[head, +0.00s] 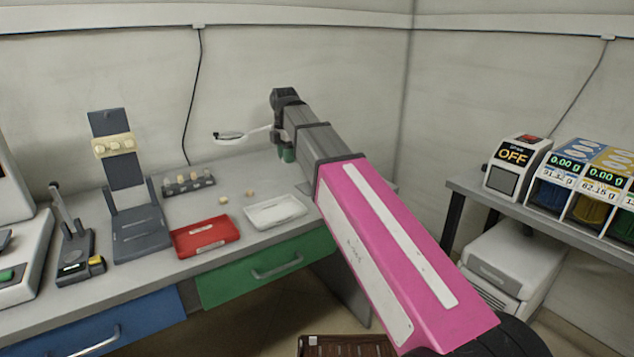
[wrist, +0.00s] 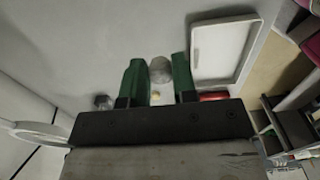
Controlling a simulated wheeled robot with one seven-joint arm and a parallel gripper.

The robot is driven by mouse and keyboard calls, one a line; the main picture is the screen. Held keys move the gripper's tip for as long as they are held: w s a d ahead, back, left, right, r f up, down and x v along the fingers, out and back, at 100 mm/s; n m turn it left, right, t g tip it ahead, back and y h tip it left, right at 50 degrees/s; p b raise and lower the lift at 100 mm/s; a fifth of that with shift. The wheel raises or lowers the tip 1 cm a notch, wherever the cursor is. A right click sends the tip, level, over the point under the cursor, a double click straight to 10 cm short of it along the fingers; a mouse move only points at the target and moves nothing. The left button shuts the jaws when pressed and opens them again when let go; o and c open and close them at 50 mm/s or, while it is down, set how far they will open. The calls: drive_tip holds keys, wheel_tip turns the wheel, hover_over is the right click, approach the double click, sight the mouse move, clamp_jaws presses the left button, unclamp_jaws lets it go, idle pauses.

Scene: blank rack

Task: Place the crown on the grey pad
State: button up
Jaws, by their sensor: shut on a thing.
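My gripper shows green fingers in the head view (head: 288,154), raised above the back of the bench. In the wrist view its two green fingers (wrist: 160,75) are shut on a small, pale grey, rounded piece (wrist: 161,70) between their tips. It may be the crown, but its shape is too blurred to be sure. Two small beige pieces, one nearer (head: 222,199) and one farther (head: 250,193), lie on the bench behind the trays. A dark grey stand (head: 140,235) has an upright panel with a beige block (head: 113,146) on it. I cannot tell which surface is the grey pad.
A red tray (head: 205,250) and a white tray (head: 275,225) lie along the front of the bench. A rack with several small pegs (head: 188,184) stands behind. A round magnifier on an arm (head: 230,136) hangs left of my gripper. A small black device (head: 75,265) stands left.

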drive_tip(key=w+d+f, duration=0.1)
drive_tip(key=d+f, duration=0.1)
drive_tip(key=d, duration=0.1)
drive_tip(key=w+d+f, duration=0.2)
drive_tip(key=d, duration=0.1)
drive_tip(key=w+d+f, duration=0.1)
drive_tip(key=d+f, duration=0.1)
drive_tip(key=d, duration=0.1)
drive_tip(key=shift+w+d+f, duration=0.15)
drive_tip(key=shift+d+f, duration=0.05)
drive_tip(key=shift+d, duration=0.2)
drive_tip(key=shift+f, duration=2.05)
drive_tip(key=o, duration=0.5)
drive_tip(key=shift+f, duration=0.15)
drive_tip(key=o, duration=0.4)
wheel_tip(320, 180, up, 12)
drive_tip(key=shift+r, duration=0.2)
